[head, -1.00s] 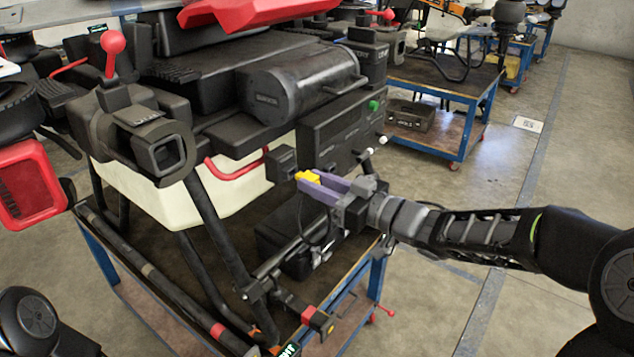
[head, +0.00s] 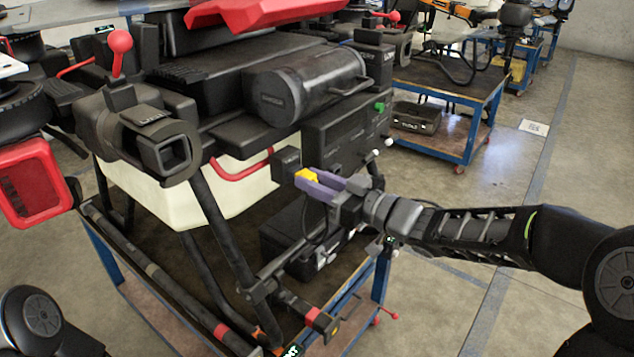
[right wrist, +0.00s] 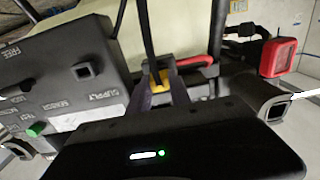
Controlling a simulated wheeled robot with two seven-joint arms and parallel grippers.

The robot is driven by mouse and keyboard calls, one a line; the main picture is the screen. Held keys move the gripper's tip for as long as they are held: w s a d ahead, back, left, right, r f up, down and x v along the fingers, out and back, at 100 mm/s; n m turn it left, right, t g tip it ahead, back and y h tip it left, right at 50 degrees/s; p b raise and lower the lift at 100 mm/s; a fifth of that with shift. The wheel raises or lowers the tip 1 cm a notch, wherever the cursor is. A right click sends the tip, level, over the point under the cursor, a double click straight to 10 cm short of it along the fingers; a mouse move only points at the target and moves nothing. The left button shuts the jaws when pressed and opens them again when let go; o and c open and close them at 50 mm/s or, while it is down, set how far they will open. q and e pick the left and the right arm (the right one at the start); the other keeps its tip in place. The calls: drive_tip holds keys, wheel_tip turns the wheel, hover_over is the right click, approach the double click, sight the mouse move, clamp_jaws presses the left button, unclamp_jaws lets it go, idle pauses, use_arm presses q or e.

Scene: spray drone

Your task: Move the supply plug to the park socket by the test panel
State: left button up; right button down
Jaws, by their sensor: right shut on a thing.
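My right gripper (head: 318,183), with purple fingers, is shut on the yellow supply plug (head: 306,175). The plug shows between the fingertips in the right wrist view (right wrist: 158,80), with a dark cable running from it. In the head view the plug overlaps the lower edge of a small black box (head: 287,163) beside the dark test panel (head: 345,137); I cannot tell whether they touch. The right wrist view shows a square socket (right wrist: 84,72) on the panel face near the word SUPPLY, empty and left of the fingers. I cannot tell which is the park socket. My left gripper is out of view.
The large drone stands on a blue-framed cart (head: 375,285). A red tube (head: 240,170) bends close to the plug's left. Black landing-gear legs (head: 222,235) stand below it. Another blue cart (head: 460,130) is at the back right.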

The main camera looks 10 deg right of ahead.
drive_tip(key=shift+w+a, duration=0.15)
drive_tip(key=shift+w, duration=0.05)
drive_tip(key=c, duration=1.1)
unclamp_jaws()
drive_tip(key=shift+s, duration=0.1)
drive_tip(key=v, duration=0.7)
drive_tip(key=shift+s+b, duration=0.2)
drive_tip(key=shift+b, duration=0.2)
drive_tip(key=shift+d, duration=0.25)
